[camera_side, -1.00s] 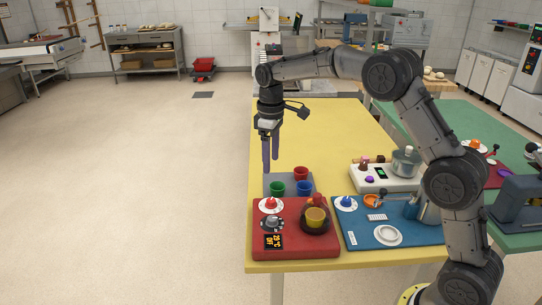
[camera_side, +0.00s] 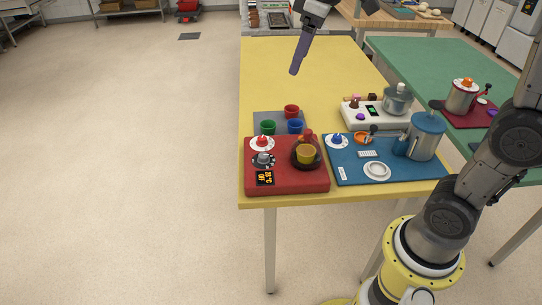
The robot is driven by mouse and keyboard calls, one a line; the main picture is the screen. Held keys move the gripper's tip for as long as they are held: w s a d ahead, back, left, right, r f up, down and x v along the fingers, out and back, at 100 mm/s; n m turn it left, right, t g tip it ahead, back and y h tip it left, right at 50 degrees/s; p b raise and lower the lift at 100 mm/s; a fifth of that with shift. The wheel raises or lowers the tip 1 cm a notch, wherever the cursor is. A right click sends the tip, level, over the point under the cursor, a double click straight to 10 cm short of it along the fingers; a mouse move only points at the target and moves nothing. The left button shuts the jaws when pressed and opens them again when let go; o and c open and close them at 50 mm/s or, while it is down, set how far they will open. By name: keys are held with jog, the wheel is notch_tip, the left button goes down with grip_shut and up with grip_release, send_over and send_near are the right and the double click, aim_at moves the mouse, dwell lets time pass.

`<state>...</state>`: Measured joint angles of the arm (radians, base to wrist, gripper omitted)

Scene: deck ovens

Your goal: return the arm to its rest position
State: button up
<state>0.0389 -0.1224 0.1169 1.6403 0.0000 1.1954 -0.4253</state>
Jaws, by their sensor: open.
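My gripper (camera_side: 299,58) hangs in the air above the far part of the yellow table (camera_side: 285,75), pointing down. Its fingers are dark purple-grey and nothing shows between them. In this view the fingers overlap, and the upper part of the wrist is cut off by the top edge. The gripper is apart from every object on the table.
Left floor is free.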

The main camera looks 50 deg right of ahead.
jog(key=s+a+f+m+t, duration=0.1)
jog(key=s+f+m+t, duration=0.1)
jog(key=s, duration=1.2)
jog(key=s+f+m, duration=0.2)
jog(key=s+f, duration=0.4)
jog(key=f, duration=0.1)
jog(key=shift+a+f, duration=0.2)
jog(key=shift+f, duration=0.15)
jog(key=shift+m, duration=0.4)
